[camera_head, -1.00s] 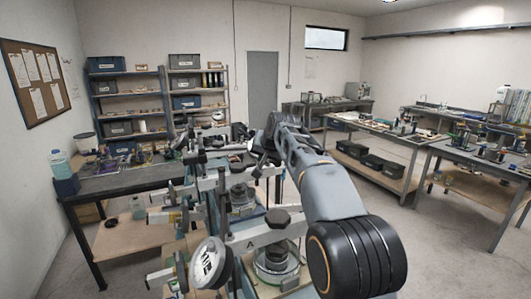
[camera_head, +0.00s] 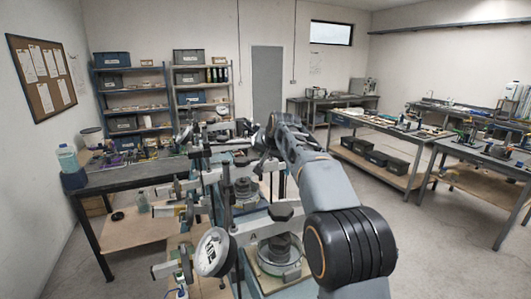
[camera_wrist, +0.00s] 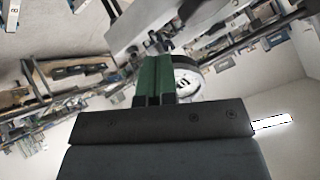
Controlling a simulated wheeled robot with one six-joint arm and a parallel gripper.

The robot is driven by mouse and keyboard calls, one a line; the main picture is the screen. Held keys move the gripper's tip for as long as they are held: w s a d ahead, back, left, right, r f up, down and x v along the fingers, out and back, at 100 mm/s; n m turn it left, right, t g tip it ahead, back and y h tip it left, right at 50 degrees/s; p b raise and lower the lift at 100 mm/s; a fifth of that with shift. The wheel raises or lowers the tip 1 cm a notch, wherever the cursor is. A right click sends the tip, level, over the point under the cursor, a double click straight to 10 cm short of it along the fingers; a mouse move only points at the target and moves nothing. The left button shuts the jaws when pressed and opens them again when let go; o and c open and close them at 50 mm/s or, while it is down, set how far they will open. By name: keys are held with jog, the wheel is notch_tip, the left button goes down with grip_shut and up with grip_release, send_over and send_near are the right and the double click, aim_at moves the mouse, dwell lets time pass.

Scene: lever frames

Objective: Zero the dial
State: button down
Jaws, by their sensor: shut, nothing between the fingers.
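A round dial (camera_head: 212,252) with a white face and dark markings sits at the front of the lever stands in the head view. Its reading is too small to tell. A round white face with dark marks (camera_wrist: 184,80), probably a dial, shows in the wrist view just right of my fingers and partly hidden behind them. My gripper (camera_wrist: 155,62) has green fingers, shut and empty; I see no contact with the dial. In the head view my arm reaches forward over the stands and its gripper cannot be made out clearly.
Several lever stands with clamps, posts and weights (camera_head: 278,248) crowd the space in front and below my arm. A dark workbench (camera_head: 130,178) is at the left, and other benches (camera_head: 385,125) stand at the right. Open floor lies between the stands and the right benches.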

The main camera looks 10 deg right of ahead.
jog(key=shift+w+a+f, duration=0.1)
jog(key=shift+a+f, duration=0.2)
dwell(0.5)
jog(key=shift+w+a+r, duration=0.15)
jog(key=shift+a+r, duration=0.1)
jog(key=shift+a, duration=0.6)
jog(key=shift+a+r, duration=0.1)
dwell(0.4)
jog(key=shift+v, duration=2.8)
jog(key=shift+a, duration=0.15)
